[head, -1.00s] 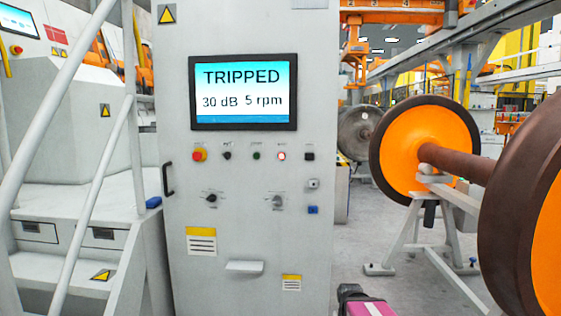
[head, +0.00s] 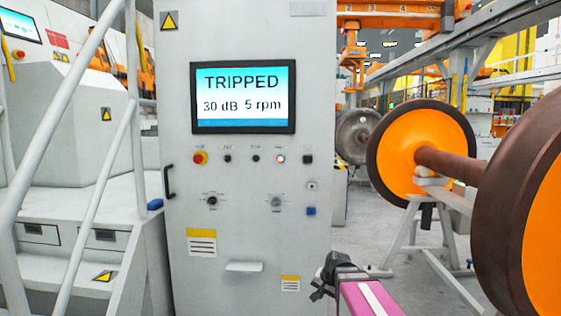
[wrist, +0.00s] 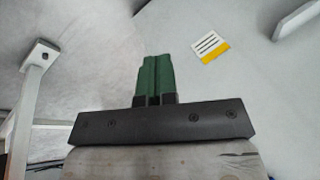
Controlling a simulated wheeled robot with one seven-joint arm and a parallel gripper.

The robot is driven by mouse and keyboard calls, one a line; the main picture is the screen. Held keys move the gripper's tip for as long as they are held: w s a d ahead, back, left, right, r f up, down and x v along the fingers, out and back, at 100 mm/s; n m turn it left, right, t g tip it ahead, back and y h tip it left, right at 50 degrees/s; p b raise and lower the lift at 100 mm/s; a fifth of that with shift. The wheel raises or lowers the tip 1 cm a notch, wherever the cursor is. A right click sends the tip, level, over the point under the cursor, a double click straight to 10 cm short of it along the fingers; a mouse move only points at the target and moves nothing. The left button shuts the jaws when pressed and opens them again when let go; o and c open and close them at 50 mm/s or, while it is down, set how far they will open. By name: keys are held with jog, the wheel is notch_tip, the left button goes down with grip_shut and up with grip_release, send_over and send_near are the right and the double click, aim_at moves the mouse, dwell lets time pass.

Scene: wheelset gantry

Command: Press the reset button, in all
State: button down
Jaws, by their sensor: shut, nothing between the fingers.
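The grey control cabinet (head: 240,35) faces me in the head view. Its screen (head: 243,97) reads "TRIPPED", "30 dB 5 rpm". Below it is a row with a red emergency-stop knob on yellow (head: 200,157), a black control (head: 227,158), a green button (head: 256,158), a lit pale button with a reddish ring (head: 280,158) and a black control (head: 307,159). Labels are too small to read, so I cannot tell which is reset. My gripper (head: 326,277) is low, by the cabinet's lower right, apart from the buttons. In the wrist view its green fingers (wrist: 154,78) are together and empty.
Lower on the cabinet are two rotary knobs (head: 211,201), (head: 276,202), a blue socket (head: 311,211) and a small ledge (head: 244,267). A black handle (head: 169,181) and stair railing (head: 72,105) stand left. Orange wheelset wheels (head: 418,153) stand right.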

aim_at(280, 159)
jog(key=w+a+r+m+t+y, duration=0.1)
jog(key=w+a+r+m+t, duration=0.2)
jog(key=r, duration=0.4)
jog(key=w+a+r+m+y, duration=0.1)
jog(key=w+a+r+y, duration=0.15)
jog(key=w+r, duration=0.35)
jog(key=w+a+r+m+t+y, duration=0.1)
jog(key=w+a+r+m+t, duration=0.2)
jog(key=r, duration=0.5)
jog(key=w+a+r+m+t+y, duration=0.1)
jog(key=a+r+m+y, duration=0.1)
jog(key=r, duration=1)
jog(key=w+a+r+m+t+y, duration=0.1)
jog(key=a+r, duration=0.4)
jog(key=r, duration=0.7)
jog(key=w+m+y, duration=0.1)
jog(key=m, duration=0.1)
jog(key=shift+w+a+r+m+t, duration=0.25)
jog(key=shift+w+r+m+t, duration=0.05)
jog(key=shift+r+m, duration=0.1)
jog(key=shift+w, duration=0.1)
jog(key=shift+w+d, duration=0.15)
jog(key=shift+w, duration=4.15)
jog(key=shift+w, duration=0.1)
jog(key=shift+w, duration=0.35)
